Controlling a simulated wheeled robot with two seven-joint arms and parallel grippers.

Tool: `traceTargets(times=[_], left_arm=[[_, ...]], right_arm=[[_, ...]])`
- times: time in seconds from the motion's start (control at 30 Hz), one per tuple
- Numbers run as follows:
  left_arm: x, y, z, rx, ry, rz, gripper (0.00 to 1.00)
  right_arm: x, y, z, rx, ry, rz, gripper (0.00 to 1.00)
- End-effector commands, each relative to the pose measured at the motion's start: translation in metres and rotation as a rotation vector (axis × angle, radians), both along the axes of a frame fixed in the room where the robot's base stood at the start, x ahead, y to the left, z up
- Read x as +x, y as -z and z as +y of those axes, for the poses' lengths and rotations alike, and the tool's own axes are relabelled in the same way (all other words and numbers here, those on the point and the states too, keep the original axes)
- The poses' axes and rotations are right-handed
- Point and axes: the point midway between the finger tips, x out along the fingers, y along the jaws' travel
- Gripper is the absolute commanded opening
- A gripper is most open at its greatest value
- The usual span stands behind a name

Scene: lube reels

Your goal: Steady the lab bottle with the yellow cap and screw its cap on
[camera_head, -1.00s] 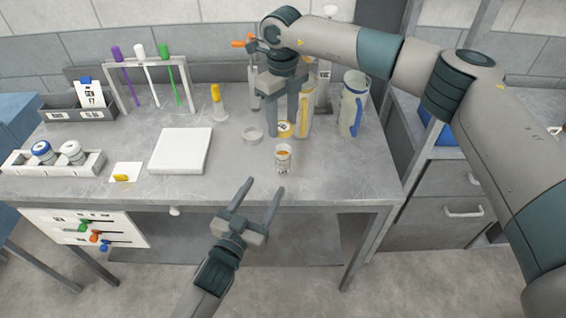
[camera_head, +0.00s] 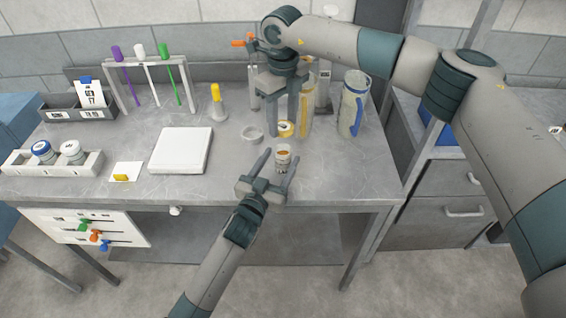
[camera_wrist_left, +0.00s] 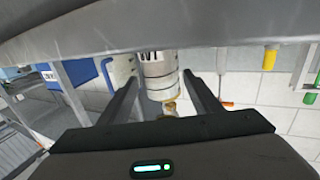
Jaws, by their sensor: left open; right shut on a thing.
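The yellow cap (camera_head: 286,128) is held between the fingertips of my right gripper (camera_head: 288,131), above and just behind the bottle. My left gripper (camera_head: 281,156) is open, reaching in from the front with a finger on either side of the bottle. Whether either finger touches it, I cannot tell.
A shallow grey ring (camera_head: 252,134) lies left of the bottle. A white flat block (camera_head: 181,150) and a yellow-tipped bottle (camera_head: 217,103) stand further left. A blue-trimmed jug (camera_head: 353,105) stands to the right. The table front between the white block and the bottle is clear.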

Motion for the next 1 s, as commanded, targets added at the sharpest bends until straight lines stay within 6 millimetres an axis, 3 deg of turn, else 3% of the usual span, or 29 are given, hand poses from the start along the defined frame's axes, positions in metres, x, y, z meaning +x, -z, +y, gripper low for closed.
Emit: traceTargets(times=[0.37, 0.63, 0.83, 1.0], left_arm=[[0.004, 0.0, -0.002, 0.0, 0.0, 0.001, 0.58], [0.004, 0.0, -0.002, 0.0, 0.0, 0.001, 0.0], [0.004, 0.0, -0.002, 0.0, 0.0, 0.001, 0.0], [0.004, 0.0, -0.002, 0.0, 0.0, 0.001, 0.0]], right_arm=[[0.0, 0.0, 0.0, 0.0, 0.0, 0.0, 0.23], [0.0, 0.0, 0.0, 0.0, 0.0, 0.0, 0.23], [0.0, 0.006, 0.0, -0.001, 0.0, 0.001, 0.23], [-0.001, 0.026, 0.0, 0.0, 0.0, 0.001, 0.23]])
